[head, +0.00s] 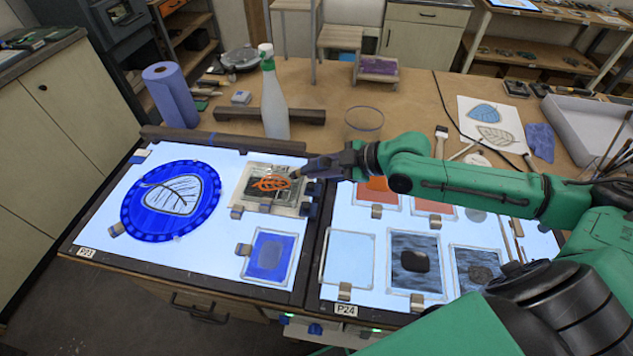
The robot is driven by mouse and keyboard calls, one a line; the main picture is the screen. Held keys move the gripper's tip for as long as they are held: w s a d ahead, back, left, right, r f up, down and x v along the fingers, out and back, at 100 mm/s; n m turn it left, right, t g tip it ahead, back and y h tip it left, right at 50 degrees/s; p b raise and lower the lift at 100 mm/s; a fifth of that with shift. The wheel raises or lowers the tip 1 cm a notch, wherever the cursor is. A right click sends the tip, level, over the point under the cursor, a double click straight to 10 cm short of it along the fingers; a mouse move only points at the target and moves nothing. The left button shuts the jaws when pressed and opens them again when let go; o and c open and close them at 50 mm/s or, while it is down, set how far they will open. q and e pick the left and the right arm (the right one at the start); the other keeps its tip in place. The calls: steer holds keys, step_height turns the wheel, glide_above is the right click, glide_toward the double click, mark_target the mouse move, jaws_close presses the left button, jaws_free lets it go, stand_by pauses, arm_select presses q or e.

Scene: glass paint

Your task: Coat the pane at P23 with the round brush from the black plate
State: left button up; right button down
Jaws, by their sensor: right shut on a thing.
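The P23 label (86,252) is at the front left corner of the left light table. On this table lie a round blue pane with a pale leaf (134,214), a small dark pane with an orange leaf (250,198) and a blue square pane (284,268). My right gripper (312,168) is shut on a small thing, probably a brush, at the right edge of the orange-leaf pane. The held thing's tip points left over that pane; contact is unclear. I cannot make out the black plate. My left gripper is out of view.
A spray bottle (273,105) and a clear glass (364,120) stand behind the light tables. A blue paper roll (170,95) stands at the back left. The right light table with label P24 (345,310) holds several panes under my right arm.

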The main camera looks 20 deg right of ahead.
steer(key=shift+w+d, duration=0.3)
steer(key=shift+w, duration=0.2)
steer(key=shift+w+d, duration=0.3)
steer(key=shift+w, duration=0.2)
steer(key=shift+s, duration=0.1)
steer(key=shift+f, duration=0.1)
steer(key=shift+f, duration=0.25)
steer(key=shift+f, duration=0.25)
